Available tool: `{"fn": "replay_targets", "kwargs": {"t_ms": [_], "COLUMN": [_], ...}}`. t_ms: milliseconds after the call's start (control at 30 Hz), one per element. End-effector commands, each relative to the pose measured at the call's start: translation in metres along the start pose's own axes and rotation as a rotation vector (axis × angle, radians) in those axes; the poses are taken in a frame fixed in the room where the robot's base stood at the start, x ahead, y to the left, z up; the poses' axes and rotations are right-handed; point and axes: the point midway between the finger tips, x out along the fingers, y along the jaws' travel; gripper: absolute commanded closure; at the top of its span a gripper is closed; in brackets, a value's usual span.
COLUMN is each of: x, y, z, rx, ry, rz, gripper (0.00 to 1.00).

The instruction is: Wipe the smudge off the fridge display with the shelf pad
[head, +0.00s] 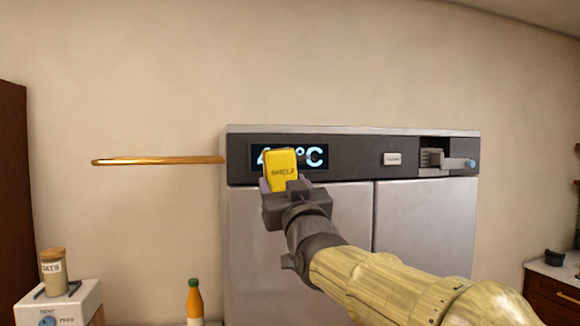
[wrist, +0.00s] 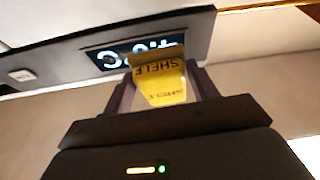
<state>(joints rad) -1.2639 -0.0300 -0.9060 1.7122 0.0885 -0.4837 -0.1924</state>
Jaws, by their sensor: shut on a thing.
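The yellow pad marked SHELF (head: 281,168) is held upright between the fingers of my gripper (head: 284,187). In the wrist view the pad (wrist: 160,82) sits between both fingers, its far end overlapping the lower edge of the display (wrist: 108,58). In the head view the pad covers the middle of the dark fridge display (head: 318,165), hiding part of the lit temperature reading. I cannot tell whether the pad touches the glass. I make out no smudge on the visible parts; any behind the pad is hidden.
The fridge (head: 420,220) has a small white label (head: 392,158) and a grey lever-like fitting (head: 450,160) right of the display. An oats jar (head: 53,267) and an orange bottle (head: 195,303) stand lower left.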

Motion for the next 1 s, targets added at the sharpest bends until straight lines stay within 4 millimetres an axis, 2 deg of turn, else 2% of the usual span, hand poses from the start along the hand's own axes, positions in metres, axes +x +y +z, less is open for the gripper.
{"fn": "replay_targets", "kwargs": {"t_ms": [33, 167, 567, 1000], "x": [0.0, -0.001, 0.002, 0.036], "y": [0.004, 0.009, 0.011, 0.011], "z": [-0.015, -0.026, -0.026, -0.017], "rx": [0.003, 0.001, -0.005, -0.008], "ry": [0.018, 0.035, 0.034, 0.033], "rz": [-0.002, -0.002, 0.001, 0.003], "gripper": [0.6, 0.6, 0.6, 0.6]}}
